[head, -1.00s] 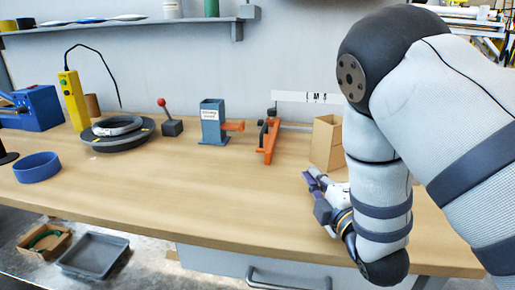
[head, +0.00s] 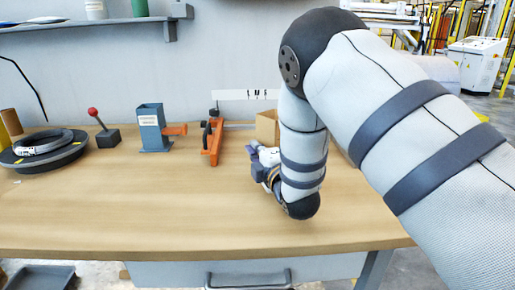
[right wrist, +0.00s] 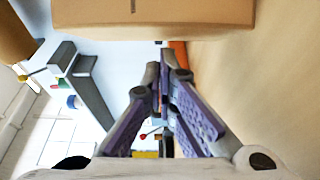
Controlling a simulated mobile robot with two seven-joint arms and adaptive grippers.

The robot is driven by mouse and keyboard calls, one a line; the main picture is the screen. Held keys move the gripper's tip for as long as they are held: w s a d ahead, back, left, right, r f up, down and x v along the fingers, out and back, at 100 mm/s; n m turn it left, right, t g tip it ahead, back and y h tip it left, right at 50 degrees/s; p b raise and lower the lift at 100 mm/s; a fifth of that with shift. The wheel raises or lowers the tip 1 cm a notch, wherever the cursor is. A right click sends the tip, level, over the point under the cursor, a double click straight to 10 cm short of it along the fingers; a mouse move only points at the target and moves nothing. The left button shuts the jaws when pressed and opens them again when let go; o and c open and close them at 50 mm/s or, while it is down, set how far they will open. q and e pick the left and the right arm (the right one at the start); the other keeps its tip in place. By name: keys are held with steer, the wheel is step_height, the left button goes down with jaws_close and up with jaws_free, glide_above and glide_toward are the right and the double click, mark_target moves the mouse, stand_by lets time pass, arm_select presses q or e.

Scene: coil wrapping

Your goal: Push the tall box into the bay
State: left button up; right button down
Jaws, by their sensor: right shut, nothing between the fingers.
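The tall box (head: 266,127) is plain brown cardboard and stands at the back of the bench, partly hidden by my right arm. In the right wrist view its side (right wrist: 150,14) fills the top of the picture. My right gripper (head: 255,152) is low over the bench, in front of the box in the head view. Its purple-padded fingers (right wrist: 164,66) are shut and empty, with a narrow strip of view between them and the box. I cannot clearly make out the bay. My left gripper is out of view.
An orange clamp-like stand (head: 212,142) is left of the box, below a white lettered strip (head: 243,94). A blue-grey holder (head: 152,130), a red-knobbed lever (head: 106,137) and a coil on a dark disc (head: 45,152) stand farther left. The bench (head: 160,205) is clear in front.

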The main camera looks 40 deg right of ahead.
mark_target(267, 143)
steer(key=shift+d, duration=0.25)
steer(key=d, duration=0.3)
steer(key=shift+d, duration=0.15)
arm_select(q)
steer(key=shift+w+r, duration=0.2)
